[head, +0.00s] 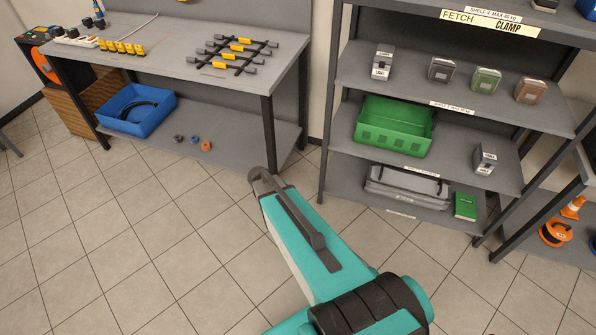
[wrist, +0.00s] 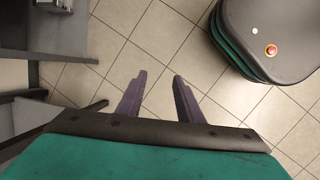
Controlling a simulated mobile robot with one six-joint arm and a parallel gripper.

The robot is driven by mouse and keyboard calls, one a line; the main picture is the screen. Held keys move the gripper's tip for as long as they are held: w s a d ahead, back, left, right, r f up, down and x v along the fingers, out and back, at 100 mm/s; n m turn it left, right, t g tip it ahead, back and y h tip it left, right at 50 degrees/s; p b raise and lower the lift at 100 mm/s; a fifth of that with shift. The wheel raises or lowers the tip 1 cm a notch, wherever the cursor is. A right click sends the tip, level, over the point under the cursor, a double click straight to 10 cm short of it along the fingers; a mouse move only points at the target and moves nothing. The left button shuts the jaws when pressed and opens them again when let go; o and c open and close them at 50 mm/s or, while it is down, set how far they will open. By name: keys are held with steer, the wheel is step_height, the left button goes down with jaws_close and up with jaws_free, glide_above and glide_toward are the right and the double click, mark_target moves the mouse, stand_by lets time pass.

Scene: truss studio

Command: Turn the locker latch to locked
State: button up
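No locker and no latch can be made out in either view. My gripper (wrist: 162,77) shows in the wrist view with its two dark fingers apart and only tiled floor between them, so it is open and empty. In the head view my teal arm reaches forward from the lower right over the floor, and its fingers cannot be seen clearly there.
A grey workbench (head: 180,78) stands at the left, with a blue bin (head: 136,122) on its lower shelf. A shelf unit (head: 462,122) at the right holds a green crate (head: 393,140) and several small boxes. Tiled floor (head: 120,230) lies clear at the left front.

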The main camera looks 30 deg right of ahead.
steer(key=s+a+f+m+g+y, duration=0.1)
steer(key=s+a+f+m, duration=0.1)
steer(key=s, duration=0.6)
steer(key=s+a+f+m+g+y, duration=0.1)
steer(key=s+a+f+m, duration=0.2)
steer(key=s+a, duration=0.4)
steer(key=s+a+f+m+g+y, duration=0.1)
steer(key=s+a+f, duration=0.3)
steer(key=s, duration=0.7)
steer(key=shift+a+m+g+b, duration=0.4)
steer(key=shift+a+m+g, duration=0.2)
steer(key=shift+a+m, duration=0.1)
steer(key=shift+f, duration=0.1)
